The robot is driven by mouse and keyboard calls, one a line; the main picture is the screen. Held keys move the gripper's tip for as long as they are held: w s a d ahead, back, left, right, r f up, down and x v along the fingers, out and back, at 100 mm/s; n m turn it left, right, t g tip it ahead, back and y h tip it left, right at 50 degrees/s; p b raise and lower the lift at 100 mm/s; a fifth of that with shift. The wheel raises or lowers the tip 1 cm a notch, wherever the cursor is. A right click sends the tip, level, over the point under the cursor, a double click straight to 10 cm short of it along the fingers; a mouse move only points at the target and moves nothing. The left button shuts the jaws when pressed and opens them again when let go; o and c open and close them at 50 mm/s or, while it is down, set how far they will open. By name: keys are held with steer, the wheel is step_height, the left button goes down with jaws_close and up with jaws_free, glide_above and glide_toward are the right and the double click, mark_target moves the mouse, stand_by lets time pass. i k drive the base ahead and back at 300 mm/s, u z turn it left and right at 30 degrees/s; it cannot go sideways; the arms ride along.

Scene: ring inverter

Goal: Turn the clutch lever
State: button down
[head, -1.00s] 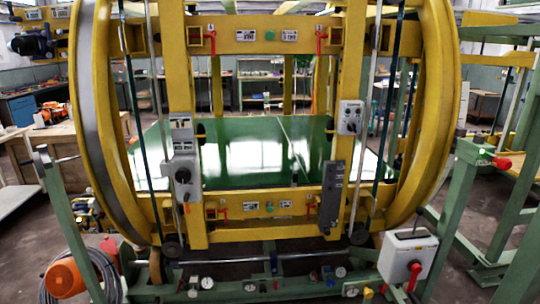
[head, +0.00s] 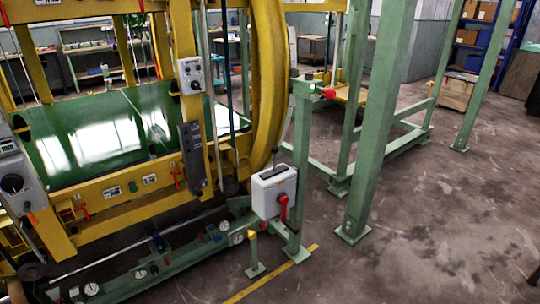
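No lever here is labelled clearly enough for me to tell which is the clutch lever. In the head view, a white box (head: 273,187) on a green post carries a red handle (head: 283,208) pointing down on its front. A thin lever with a dark knob (head: 275,150) rises just above this box. At the left edge, a grey control box (head: 22,178) has a black knob. Another control box (head: 192,75) with a dark dial sits on a yellow upright. My gripper is not in view.
The yellow ring frame (head: 268,80) fills the left, around a shiny green bed (head: 90,135). Green posts (head: 372,120) stand right of it, one with a red knob (head: 329,94). A short yellow-topped post (head: 253,250) stands by a yellow floor line. Concrete floor at right is clear.

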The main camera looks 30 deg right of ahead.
mark_target(274, 150)
steer(key=u, duration=0.1)
steer(key=i, duration=0.6)
steer(key=u, duration=0.7)
